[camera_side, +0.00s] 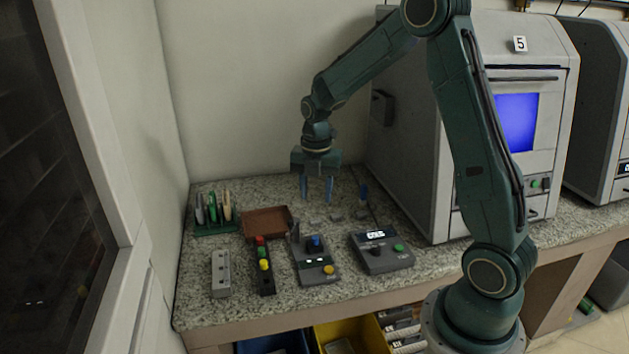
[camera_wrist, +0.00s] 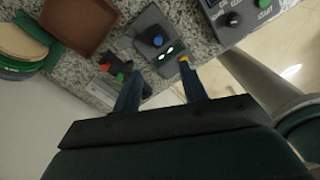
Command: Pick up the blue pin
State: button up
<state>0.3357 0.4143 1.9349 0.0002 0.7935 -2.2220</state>
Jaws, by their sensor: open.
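My gripper (camera_side: 316,200) hangs above the counter to the left of this piece, fingers pointing down, apart and empty. In the wrist view my gripper (camera_wrist: 160,68) has its two fingers spread, with a grey control box between and beyond them.
A brown tray (camera_side: 266,222) and green rack (camera_side: 215,227) are left. The grey machine (camera_side: 407,140) rises right.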

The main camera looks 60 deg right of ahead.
jog(key=shift+f, duration=0.1)
send_over(315, 237)
jog(key=f, duration=0.7)
jog(key=shift+s+a+f, duration=0.1)
jog(key=shift+s+f, duration=0.1)
jog(key=shift+f, duration=0.5)
jog(key=shift+f, duration=0.1)
jog(key=shift+w+f, duration=0.2)
jog(key=shift+f, duration=2.3)
grip_shut()
